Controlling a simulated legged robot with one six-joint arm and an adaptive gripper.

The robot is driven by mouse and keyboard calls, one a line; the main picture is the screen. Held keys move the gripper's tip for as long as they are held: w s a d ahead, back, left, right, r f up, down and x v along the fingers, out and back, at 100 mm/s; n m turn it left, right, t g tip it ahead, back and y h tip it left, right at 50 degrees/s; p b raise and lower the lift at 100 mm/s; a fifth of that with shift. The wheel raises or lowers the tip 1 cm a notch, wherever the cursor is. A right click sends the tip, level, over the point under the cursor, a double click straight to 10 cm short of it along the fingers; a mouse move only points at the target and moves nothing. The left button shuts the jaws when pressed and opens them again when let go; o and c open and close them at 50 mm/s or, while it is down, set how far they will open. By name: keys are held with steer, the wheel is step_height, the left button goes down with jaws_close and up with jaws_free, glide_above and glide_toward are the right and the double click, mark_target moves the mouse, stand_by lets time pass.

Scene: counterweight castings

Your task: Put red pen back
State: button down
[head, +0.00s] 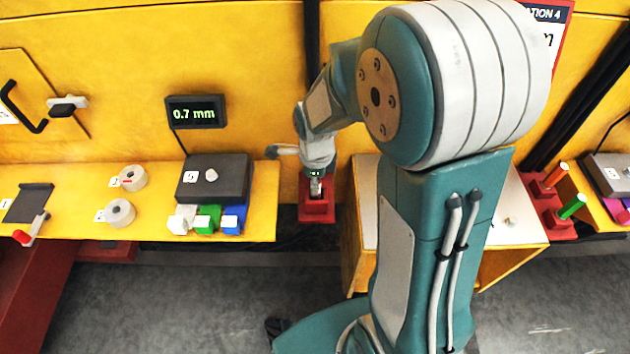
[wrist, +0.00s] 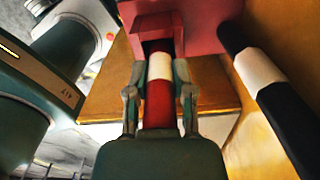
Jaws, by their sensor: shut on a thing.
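In the wrist view the red pen (wrist: 158,100) with a white band lies between the two fingers of my gripper (wrist: 159,100), which is shut on it. The pen's far end meets a dark opening in the red holder (wrist: 205,28). I cannot tell how deep it sits. In the head view my gripper (head: 315,186) is directly above the red holder (head: 317,211), beside the right end of the left yellow bench. The pen is hard to make out there.
A black rod with a white band (wrist: 262,68) stands beside the holder. Another red holder (head: 552,205) at right bears an orange pen (head: 556,174) and a green pen (head: 572,206).

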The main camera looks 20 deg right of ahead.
steer(key=shift+f, duration=0.2)
steer(key=shift+c, duration=2)
jaws_free()
step_height(320, 180, up, 19)
